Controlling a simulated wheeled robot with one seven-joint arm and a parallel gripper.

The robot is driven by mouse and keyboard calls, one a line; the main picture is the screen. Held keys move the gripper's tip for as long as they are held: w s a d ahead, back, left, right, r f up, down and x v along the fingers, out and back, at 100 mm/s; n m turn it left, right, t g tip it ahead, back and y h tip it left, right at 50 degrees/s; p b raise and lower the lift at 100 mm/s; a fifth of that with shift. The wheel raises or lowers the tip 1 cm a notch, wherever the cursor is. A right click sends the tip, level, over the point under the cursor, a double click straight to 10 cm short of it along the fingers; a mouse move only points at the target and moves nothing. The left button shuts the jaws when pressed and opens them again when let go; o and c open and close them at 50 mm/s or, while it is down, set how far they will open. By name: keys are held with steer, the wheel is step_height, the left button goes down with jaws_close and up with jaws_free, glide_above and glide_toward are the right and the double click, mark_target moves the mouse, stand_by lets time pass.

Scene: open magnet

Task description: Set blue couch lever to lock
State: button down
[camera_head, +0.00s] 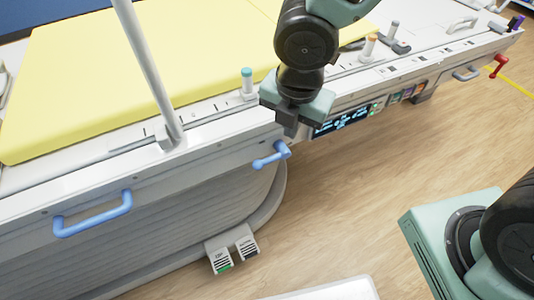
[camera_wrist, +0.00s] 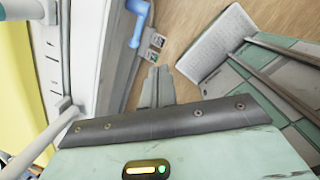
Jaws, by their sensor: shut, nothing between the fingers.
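The blue couch lever (camera_head: 271,156) is on the side of the white couch, below its top edge. Its hub is at the right and its arm points left and slightly down in the head view. It also shows near the top of the wrist view (camera_wrist: 138,22). No lock marking is readable beside it. My gripper (camera_head: 289,130) is shut and empty, just above the lever's hub in the head view, fingers pointing down. In the wrist view its closed fingers (camera_wrist: 157,78) show below the lever, with a visible gap between them.
A blue fixed handle (camera_head: 92,214) is further left on the couch side. A white post (camera_head: 148,75) rises from the rail near a teal-topped peg (camera_head: 247,82). A lit display panel (camera_head: 342,122) is right of my gripper. Two foot pedals (camera_head: 233,251) stand on the floor below.

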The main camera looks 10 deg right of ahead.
mark_target(264, 162)
steer(key=w+a+f+n, duration=0.2)
steer(key=w+f+n, duration=0.2)
steer(key=n, duration=0.7)
steer(key=shift+w+a+f+y, duration=0.25)
steer(key=shift+w+y, duration=0.15)
steer(key=shift+f, duration=0.1)
steer(key=w+f+b, duration=0.1)
steer(key=f+b, duration=0.1)
steer(key=f, duration=0.2)
steer(key=f+b, duration=0.2)
steer(key=f, duration=0.3)
steer(key=w+f+b, duration=0.1)
steer(key=f, duration=0.3)
steer(key=shift+w+a+f+b, duration=0.25)
steer(key=shift+w+a+b, duration=0.05)
steer(key=shift+a+b, duration=0.1)
steer(key=shift+s+a+f+t+h, duration=0.15)
steer(key=shift+a+f+t+h, duration=0.2)
steer(key=shift+f+h, duration=0.3)
steer(key=shift+f+b, duration=0.25)
steer(key=shift+b, duration=0.05)
